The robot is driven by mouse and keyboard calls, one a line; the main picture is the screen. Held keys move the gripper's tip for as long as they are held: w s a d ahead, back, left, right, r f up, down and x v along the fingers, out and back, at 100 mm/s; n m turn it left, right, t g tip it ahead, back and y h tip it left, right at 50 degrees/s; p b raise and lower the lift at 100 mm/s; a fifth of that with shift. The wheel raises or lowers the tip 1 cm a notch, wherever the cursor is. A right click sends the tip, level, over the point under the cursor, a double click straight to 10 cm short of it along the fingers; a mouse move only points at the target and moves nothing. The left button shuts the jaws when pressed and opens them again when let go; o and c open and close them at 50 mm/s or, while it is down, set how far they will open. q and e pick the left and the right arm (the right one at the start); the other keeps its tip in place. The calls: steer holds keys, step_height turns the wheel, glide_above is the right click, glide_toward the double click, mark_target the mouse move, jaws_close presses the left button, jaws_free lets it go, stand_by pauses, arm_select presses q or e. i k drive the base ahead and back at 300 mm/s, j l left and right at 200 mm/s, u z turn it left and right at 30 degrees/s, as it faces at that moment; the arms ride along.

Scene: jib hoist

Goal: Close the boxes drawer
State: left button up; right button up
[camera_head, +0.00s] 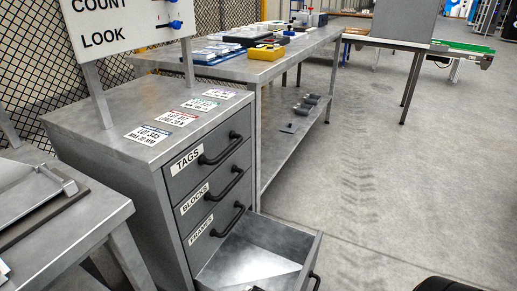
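A grey metal drawer cabinet (130,185) stands at the left centre. Its TAGS drawer (187,160), BLOCKS drawer (194,196) and FRAMES drawer (200,229) look shut, each with a black bar handle. Below them the lowest drawer (300,222) is pulled out to the right. Its front and label face away from me, so I cannot read "boxes" on it. Part of its black handle (315,281) shows at the bottom edge. Its visible floor is mostly bare, with a small dark thing (257,289) cut off at the frame's bottom. Neither gripper is in view.
Label cards (149,134) lie on the cabinet top below a COUNT/LOOK sign board (118,20). A workbench (270,68) with yellow and black items stands behind. Another metal table (65,225) is at the lower left.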

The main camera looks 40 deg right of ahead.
mark_target(267, 254)
steer(key=k+l+z, duration=0.1)
steer(key=z, duration=0.25)
steer(key=k+l+z, duration=0.1)
steer(key=l+z, duration=0.65)
steer(key=k+j, duration=0.05)
steer(key=j, duration=0.05)
